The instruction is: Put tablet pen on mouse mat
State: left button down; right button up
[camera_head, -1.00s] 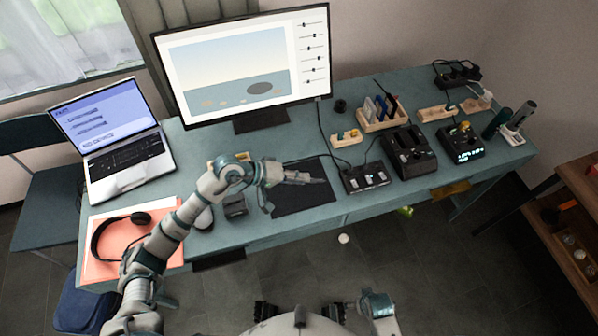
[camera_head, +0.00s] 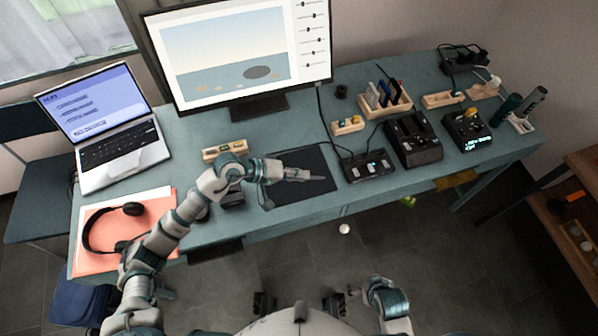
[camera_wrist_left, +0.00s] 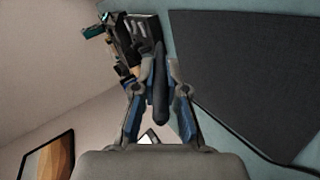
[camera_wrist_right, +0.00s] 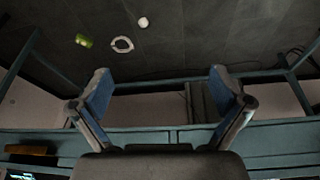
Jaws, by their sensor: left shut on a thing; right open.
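The dark mouse mat (camera_head: 318,160) lies flat near the front middle of the desk. It fills much of the right side in the left wrist view (camera_wrist_left: 245,60). My left gripper (camera_head: 300,175) is above the mat in the head view. It is shut on the dark tablet pen (camera_wrist_left: 160,98), which shows lengthwise between the fingers in the left wrist view. The gap between pen and mat cannot be judged. My right gripper (camera_wrist_right: 160,74) is open and empty, with floor and the desk's front edge beyond it.
A black button box (camera_head: 368,167) stands just right of the mat. A monitor (camera_head: 240,55) is behind it. A laptop (camera_head: 120,150) and headphones (camera_head: 125,210) are at the left. A wooden holder (camera_head: 386,105) and black devices crowd the right side.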

pick_arm(q)
notch_tip(320, 180, down, 3)
jog(key=shift+r+b, duration=0.1)
jog(key=shift+b, duration=1.15)
jog(key=shift+f, duration=0.35)
pick_arm(e)
jog(key=w+a+r+t+y, duration=0.1)
jog(key=w+a+r+t, duration=0.2)
jog(key=w+t, duration=0.3)
jog(key=shift+w+a+r+y, duration=0.2)
jog(key=shift+w+r+y, duration=0.15)
jog(key=shift+w, duration=1.5)
pick_arm(q)
jog(key=c, duration=0.9)
grip_release()
jog(key=shift+r, duration=0.55)
jog(key=shift+r+p, duration=1.35)
jog(key=shift+r, duration=2.6)
pick_arm(e)
jog(key=shift+t, duration=0.3)
jog(key=shift+w+r, duration=0.15)
jog(key=shift+r, duration=0.95)
jog(key=shift+w+r, duration=0.15)
jog(key=shift+r, duration=0.95)
